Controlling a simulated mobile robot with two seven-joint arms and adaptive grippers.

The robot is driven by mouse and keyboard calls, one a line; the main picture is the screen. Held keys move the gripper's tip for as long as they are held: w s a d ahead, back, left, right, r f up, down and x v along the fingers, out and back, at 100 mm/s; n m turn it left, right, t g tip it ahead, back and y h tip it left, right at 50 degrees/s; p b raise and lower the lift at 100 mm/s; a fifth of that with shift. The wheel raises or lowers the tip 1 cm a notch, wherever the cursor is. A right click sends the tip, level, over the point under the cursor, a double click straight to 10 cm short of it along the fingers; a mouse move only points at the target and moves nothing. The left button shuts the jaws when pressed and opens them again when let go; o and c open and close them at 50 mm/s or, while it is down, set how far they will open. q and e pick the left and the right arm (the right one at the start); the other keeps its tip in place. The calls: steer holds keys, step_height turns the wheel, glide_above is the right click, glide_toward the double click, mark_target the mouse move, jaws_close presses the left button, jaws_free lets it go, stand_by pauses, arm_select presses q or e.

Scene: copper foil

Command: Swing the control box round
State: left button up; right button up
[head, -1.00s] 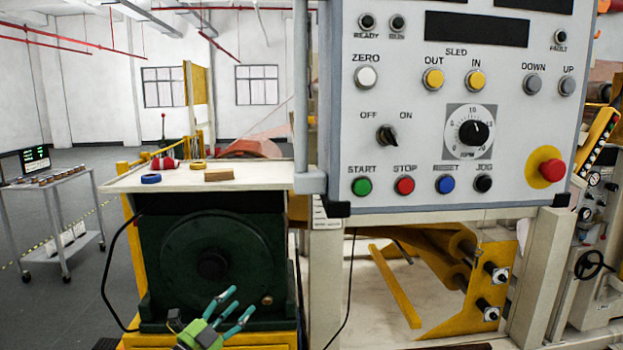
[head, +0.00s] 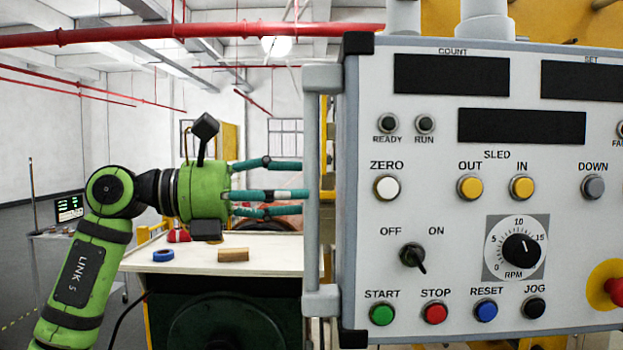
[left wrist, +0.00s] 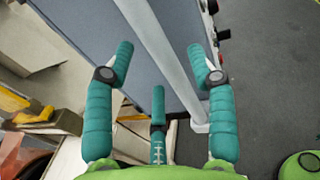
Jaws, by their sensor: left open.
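The control box (head: 440,290) is a light grey panel with buttons, displays and an RPM dial, filling the right of the head view. A vertical grey handle bar (head: 320,190) runs along its left edge. My green left gripper (head: 305,180) points right, its teal fingers at the handle bar's left side. In the left wrist view the fingers (left wrist: 170,75) are spread open. The handle bar (left wrist: 155,45) passes between them, and the box's blue-grey side (left wrist: 95,40) lies beyond. Contact with the bar cannot be told. My right gripper is not in view.
A cream table (head: 215,265) below my left gripper holds a blue tape roll (head: 163,255), a tan block (head: 233,255) and a red item (head: 178,236). A dark green machine (head: 240,320) stands under it. A cart (head: 75,236) is at the far left.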

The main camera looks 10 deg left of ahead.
mark_target(311, 190)
arm_select(q)
steer(key=p+x, duration=0.1)
steer(key=x, duration=0.2)
steer(key=shift+w+d, duration=0.1)
steer(key=shift+d, duration=0.15)
steer(key=shift+a, duration=0.1)
jaws_close()
